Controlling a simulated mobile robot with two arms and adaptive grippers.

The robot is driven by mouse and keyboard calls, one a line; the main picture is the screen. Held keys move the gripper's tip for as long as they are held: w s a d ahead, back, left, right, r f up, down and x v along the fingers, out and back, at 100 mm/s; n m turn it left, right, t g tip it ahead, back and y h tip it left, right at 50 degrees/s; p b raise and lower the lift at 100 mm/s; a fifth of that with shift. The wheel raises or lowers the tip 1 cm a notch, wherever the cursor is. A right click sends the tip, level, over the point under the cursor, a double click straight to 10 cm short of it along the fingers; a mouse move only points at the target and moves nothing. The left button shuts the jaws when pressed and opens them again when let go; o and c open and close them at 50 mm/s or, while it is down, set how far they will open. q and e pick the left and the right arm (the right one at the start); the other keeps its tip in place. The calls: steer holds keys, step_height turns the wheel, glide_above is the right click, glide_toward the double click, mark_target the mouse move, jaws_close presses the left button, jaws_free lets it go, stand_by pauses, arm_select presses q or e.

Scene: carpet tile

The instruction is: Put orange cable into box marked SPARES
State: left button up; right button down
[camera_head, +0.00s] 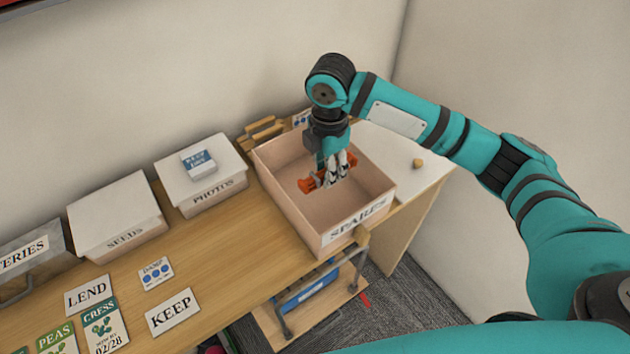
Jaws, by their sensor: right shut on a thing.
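The box marked SPARES (290,207) is an open, light pinkish box at the right part of the desk, with its label on the front wall. My right gripper (327,180) points down inside the box's opening, shut on the orange cable (308,185). The cable shows as a short orange bundle at both sides of the fingers. I cannot tell whether it touches the box floor. My left gripper is not in view.
Lidded boxes marked PHOTOS (205,196) and SEEDS (118,241) stand left of the SPARES box. Cards marked LEND (88,296) and KEEP (172,312) and seed packets lie at the front left.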

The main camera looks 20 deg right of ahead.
mark_target(326, 206)
steer(key=shift+s+f+p, duration=0.2)
steer(key=shift+s+f, duration=0.05)
steer(key=shift+f, duration=0.35)
steer(key=shift+s+f+p, duration=0.2)
steer(key=shift+f, duration=0.4)
steer(key=f, duration=0.3)
steer(key=shift+s+f+p, duration=0.25)
steer(key=shift+f+p, duration=0.1)
steer(key=shift+f, duration=0.05)
step_height(326, 206, down, 3)
steer(key=shift+w+p, duration=0.1)
steer(key=shift+p, duration=0.25)
steer(key=shift+f, duration=0.2)
steer(key=c, duration=1.2)
jaws_free()
steer(key=shift+o, duration=1.4)
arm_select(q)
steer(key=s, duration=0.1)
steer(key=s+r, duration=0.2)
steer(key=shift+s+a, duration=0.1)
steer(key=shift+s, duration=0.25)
